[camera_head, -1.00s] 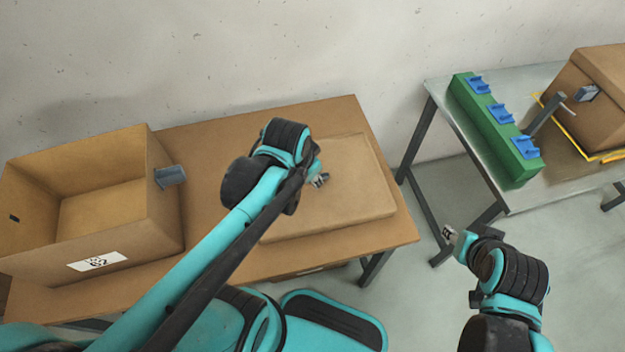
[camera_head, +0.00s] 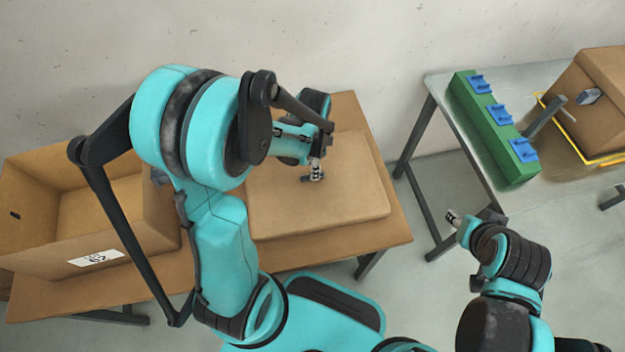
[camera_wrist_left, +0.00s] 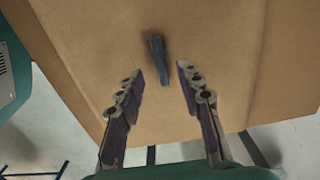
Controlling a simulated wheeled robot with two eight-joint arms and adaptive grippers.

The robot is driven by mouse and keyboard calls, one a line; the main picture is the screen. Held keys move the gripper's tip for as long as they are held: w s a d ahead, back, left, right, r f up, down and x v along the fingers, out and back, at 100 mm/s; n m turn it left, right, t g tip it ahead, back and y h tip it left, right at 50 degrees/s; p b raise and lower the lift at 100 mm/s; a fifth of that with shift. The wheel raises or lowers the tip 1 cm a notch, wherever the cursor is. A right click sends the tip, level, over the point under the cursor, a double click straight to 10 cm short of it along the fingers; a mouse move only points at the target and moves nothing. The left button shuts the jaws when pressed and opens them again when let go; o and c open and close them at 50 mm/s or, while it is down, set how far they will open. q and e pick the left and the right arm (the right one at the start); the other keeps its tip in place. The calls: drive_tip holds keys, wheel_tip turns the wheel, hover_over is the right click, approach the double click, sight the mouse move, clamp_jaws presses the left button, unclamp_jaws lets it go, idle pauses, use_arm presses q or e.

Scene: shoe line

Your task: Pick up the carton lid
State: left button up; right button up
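The carton lid (camera_head: 345,212) is a flat brown slab lying on the brown table. It also fills most of the left wrist view (camera_wrist_left: 215,65), with a dark upright handle (camera_wrist_left: 157,60) on it. My left gripper (camera_head: 316,174) points down over the lid. In the left wrist view its two fingers (camera_wrist_left: 160,85) are apart, with the handle showing in the gap between them. I cannot tell whether a finger touches the handle. My right gripper (camera_head: 452,217) is away from the lid, over the floor gap between the tables; its fingers are too small to read.
An open empty carton (camera_head: 110,243) with a white label stands at the left of the table (camera_head: 398,235), partly hidden by my left arm. On the metal table (camera_head: 500,190) at right are a green block (camera_head: 487,128) with blue pieces and a closed carton (camera_head: 590,115).

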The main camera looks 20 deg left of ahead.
use_arm(q)
wheel_tip(320, 180, down, 5)
drive_tip(key=shift+w+r+b, duration=0.15)
drive_tip(key=shift+r+b, duration=0.05)
drive_tip(key=shift+b, duration=0.9)
drive_tip(key=shift+r, duration=0.1)
clamp_jaws()
drive_tip(key=shift+r, duration=0.1)
